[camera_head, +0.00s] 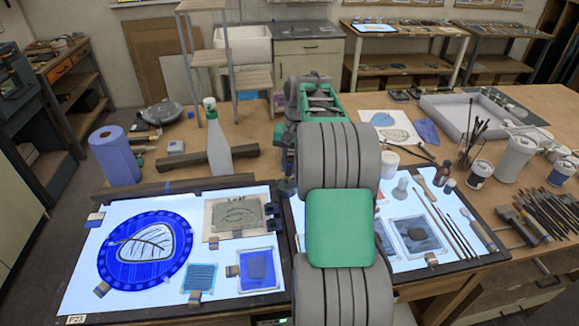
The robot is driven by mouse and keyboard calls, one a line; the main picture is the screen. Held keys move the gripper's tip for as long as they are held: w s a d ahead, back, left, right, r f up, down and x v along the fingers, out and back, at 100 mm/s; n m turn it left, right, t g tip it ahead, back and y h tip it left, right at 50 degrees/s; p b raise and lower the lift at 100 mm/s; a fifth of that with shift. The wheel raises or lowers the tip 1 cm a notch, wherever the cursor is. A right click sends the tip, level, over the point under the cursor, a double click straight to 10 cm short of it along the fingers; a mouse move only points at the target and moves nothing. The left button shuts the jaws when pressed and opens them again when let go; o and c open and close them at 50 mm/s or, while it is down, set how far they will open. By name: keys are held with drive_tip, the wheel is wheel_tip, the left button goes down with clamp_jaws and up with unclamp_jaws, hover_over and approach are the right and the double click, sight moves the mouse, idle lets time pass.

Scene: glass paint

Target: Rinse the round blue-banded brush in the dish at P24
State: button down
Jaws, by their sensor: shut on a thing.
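My arm rises through the middle of the picture and hides much of what lies behind it. Only an edge of my gripper (287,186) seems to show, left of the arm near the gap between two lit panels. Its jaws and what they hold are hidden. I cannot make out the round blue-banded brush. Several thin brushes (446,222) lie on the right lit panel (463,257), but I see no blue band on them. I see no P24 label and cannot pick out its dish; the left lit panel (82,296) bears a P23 label (75,320).
A blue roll (115,157) and a white spray bottle (218,150) stand behind the left panel. A blue round glass piece (118,262) lies on it. A jar of brushes (468,155), white pots (514,158) and loose brushes (548,208) crowd the right side.

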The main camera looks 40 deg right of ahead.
drive_tip(key=shift+s+a+r, duration=0.15)
drive_tip(key=shift+s+r, duration=0.1)
drive_tip(key=shift+r, duration=0.3)
drive_tip(key=shift+s+a+r, duration=0.1)
drive_tip(key=shift+s+r, duration=0.15)
drive_tip(key=shift+r, duration=2.55)
drive_tip(key=shift+f, duration=0.1)
